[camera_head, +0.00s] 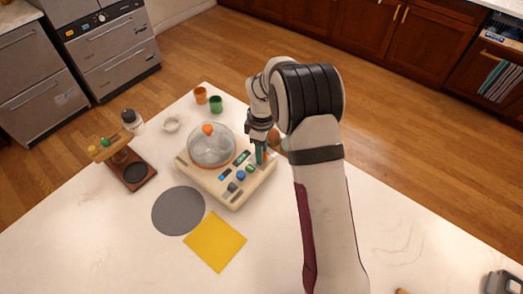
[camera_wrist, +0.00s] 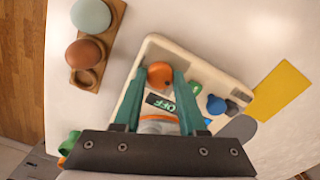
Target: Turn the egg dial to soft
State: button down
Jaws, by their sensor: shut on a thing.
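The cream egg cooker (camera_head: 231,198) stands on the white table with a clear domed lid (camera_head: 211,148) topped by an orange knob. My gripper (camera_head: 262,154) points down at the cooker's right corner. In the wrist view, my gripper's teal fingers (camera_wrist: 160,72) are shut on an orange dial (camera_wrist: 159,77), one finger on each side. A dark display reading "OFF" (camera_wrist: 160,103) lies by the dial between the fingers. The dial's pointer and any "soft" mark cannot be made out.
A blue knob (camera_wrist: 215,105) and a dark knob (camera_wrist: 232,108) sit beside the right finger. A wooden holder (camera_wrist: 112,40) with a pale blue egg and a brown egg lies close by. A grey round mat (camera_head: 178,211) and yellow cloth (camera_head: 215,241) lie in front.

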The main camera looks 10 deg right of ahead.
jog(key=shift+m, duration=0.4)
jog(key=m, duration=0.5)
jog(key=shift+m, duration=0.3)
jog(key=m, duration=0.5)
jog(key=shift+m, duration=0.4)
jog(key=c, duration=0.8)
grip_release()
jog(key=shift+o, duration=0.2)
jog(key=shift+r, duration=0.1)
